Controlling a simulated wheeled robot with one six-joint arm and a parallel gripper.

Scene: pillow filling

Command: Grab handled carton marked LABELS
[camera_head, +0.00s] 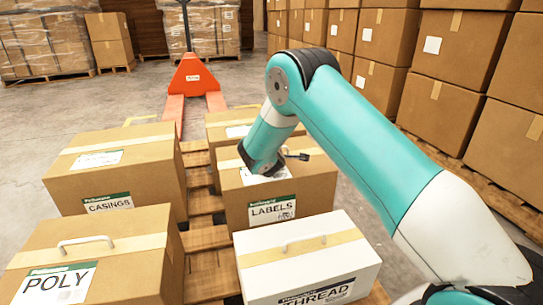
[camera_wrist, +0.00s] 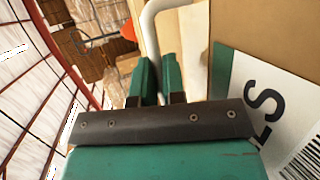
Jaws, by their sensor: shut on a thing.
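The brown carton marked LABELS (camera_head: 312,198) stands in the middle of the pallet in the head view, with its label facing me. My gripper is at the carton's top; in the head view my wrist hides the fingers and the handle. In the wrist view my gripper (camera_wrist: 157,75) has its two green fingers close together, shut on the white handle (camera_wrist: 153,25). Part of the carton's label (camera_wrist: 270,110) shows at the right of the wrist view. I cannot tell whether the carton is lifted.
Cartons marked CASINGS (camera_head: 120,165) and POLY (camera_head: 140,270) stand to the left, a white THREAD carton (camera_head: 310,262) in front, and another carton (camera_head: 218,122) behind. An orange pallet jack (camera_head: 191,75) is at the back. Stacked boxes (camera_head: 450,50) line the right.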

